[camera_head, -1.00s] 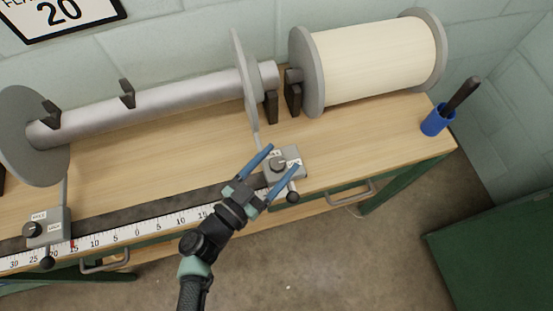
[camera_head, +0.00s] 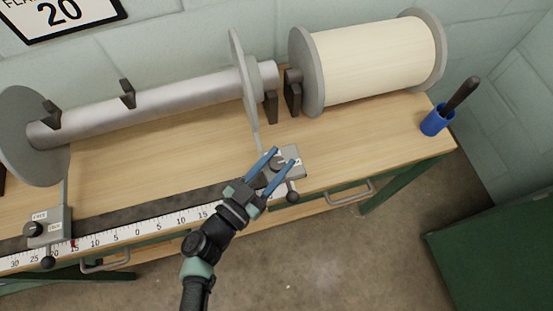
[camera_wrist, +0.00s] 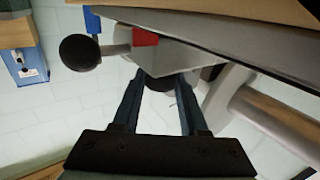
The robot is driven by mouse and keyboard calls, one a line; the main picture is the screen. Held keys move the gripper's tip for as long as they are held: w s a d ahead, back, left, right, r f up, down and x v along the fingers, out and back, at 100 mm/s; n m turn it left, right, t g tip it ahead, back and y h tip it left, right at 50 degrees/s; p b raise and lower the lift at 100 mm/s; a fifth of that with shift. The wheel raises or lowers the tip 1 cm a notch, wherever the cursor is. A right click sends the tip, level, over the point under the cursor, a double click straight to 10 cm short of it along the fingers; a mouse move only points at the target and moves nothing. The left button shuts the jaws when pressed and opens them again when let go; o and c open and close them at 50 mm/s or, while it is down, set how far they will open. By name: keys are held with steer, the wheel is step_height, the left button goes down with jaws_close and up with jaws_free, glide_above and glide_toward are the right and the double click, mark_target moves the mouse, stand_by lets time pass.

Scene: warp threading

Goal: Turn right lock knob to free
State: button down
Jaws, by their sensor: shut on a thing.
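The right lock knob (camera_head: 278,163) is a small dark round knob on top of the grey right slider block (camera_head: 298,172), at the right end of the ruler rail. My gripper (camera_head: 285,156) reaches it from the front, with one blue finger on each side, shut on the knob. In the wrist view the dark knob (camera_wrist: 158,83) shows between the two finger ends. The block's labels are partly covered by my fingers, so I cannot read the knob's setting. The left lock knob (camera_head: 33,229) sits on the left block (camera_head: 53,227), with labels beside it.
A black ball handle (camera_head: 292,197) sticks out in front of the right block. A grey flange disc (camera_head: 244,80) stands behind it on the metal roller. A cream spool (camera_head: 375,60) and a blue cup (camera_head: 436,122) stand to the right. The bench middle (camera_head: 170,150) is clear.

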steer(key=shift+a+r, duration=0.1)
steer(key=shift+n+t+y+p, duration=1.1)
steer(key=shift+n+y, duration=0.6)
steer(key=shift+y, duration=0.5)
steer(key=shift+n+t+y+b, duration=0.4)
steer(key=shift+n+y, duration=0.75)
steer(key=shift+y, duration=0.7)
steer(key=shift+n+t+y+b, duration=0.3)
steer(key=shift+n+y+b, duration=0.2)
steer(key=shift+n+y, duration=1)
steer(key=shift+d+f+n+g+y+b, duration=0.1)
steer(key=shift+n+g+y+b, duration=0.3)
steer(key=shift+n+y, duration=0.65)
steer(key=shift+d+f+n+g+y+b, duration=0.1)
steer(key=shift+n+g+y+b, duration=0.35)
steer(key=shift+y, duration=1.2)
steer(key=shift+n+g+y+b, duration=0.25)
steer(key=shift+n+y+b, duration=0.4)
steer(key=shift+y, duration=0.7)
steer(key=n+g+y+b, duration=0.2)
steer(key=n+y, duration=0.1)
steer(key=shift+g+y, duration=0.3)
steer(key=shift+y, duration=0.1)
steer(key=shift+d+n+g+y+b, duration=0.1)
steer(key=shift+n+g+y+b, duration=0.5)
steer(key=shift+n+g+y, duration=0.25)
steer(key=shift+r+g+y, duration=0.1)
steer(key=shift+g+y, duration=0.15)
steer(key=shift+g, duration=0.1)
